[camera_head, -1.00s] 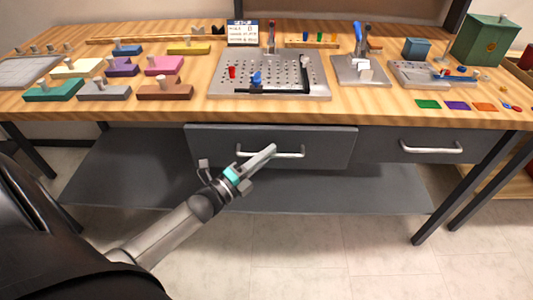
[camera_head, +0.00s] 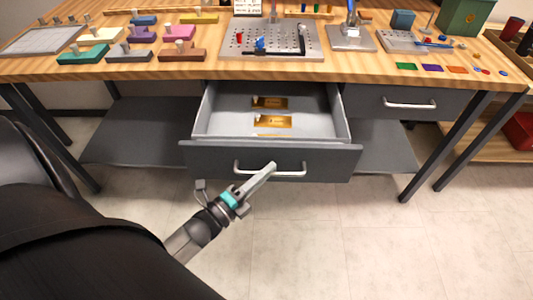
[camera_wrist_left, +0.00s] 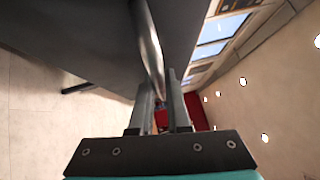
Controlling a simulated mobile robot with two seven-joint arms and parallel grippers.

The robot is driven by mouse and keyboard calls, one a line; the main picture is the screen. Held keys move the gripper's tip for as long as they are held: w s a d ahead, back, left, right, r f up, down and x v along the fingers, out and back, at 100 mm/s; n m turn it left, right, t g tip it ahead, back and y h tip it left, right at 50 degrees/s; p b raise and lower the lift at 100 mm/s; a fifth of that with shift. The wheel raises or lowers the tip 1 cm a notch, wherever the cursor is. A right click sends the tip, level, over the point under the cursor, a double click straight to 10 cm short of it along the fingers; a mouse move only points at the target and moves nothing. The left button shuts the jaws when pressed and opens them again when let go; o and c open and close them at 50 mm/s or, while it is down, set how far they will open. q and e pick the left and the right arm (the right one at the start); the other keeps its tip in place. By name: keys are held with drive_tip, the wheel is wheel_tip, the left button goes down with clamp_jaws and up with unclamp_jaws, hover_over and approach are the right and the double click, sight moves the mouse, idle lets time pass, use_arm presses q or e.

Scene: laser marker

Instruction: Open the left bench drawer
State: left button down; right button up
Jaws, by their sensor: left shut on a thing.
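The left bench drawer (camera_head: 200,160) is pulled well out from under the bench in the head view. Its grey front carries a silver bar handle (camera_head: 291,174). My left gripper (camera_head: 270,168) is shut on the handle near its middle. In the left wrist view the handle bar (camera_wrist_left: 149,45) runs in between the two fingers (camera_wrist_left: 158,108). Inside the open drawer lie two brass-coloured plates, a rear one (camera_head: 269,102) and a front one (camera_head: 270,122). My right gripper is in neither view.
The right drawer (camera_head: 370,102) is shut beside the open one. The wooden bench top (camera_head: 185,72) above holds coloured blocks, a perforated plate (camera_head: 285,35) and a green box (camera_head: 465,15). A grey shelf (camera_head: 130,135) lies below. The floor in front is clear.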

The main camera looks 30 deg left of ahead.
use_arm(q)
drive_tip(key=shift+s+d, duration=0.6)
drive_tip(key=shift+s, duration=0.35)
drive_tip(key=c, duration=0.9)
unclamp_jaws()
drive_tip(key=v, duration=1.5)
drive_tip(key=shift+p, duration=0.35)
drive_tip(key=shift+s, duration=0.15)
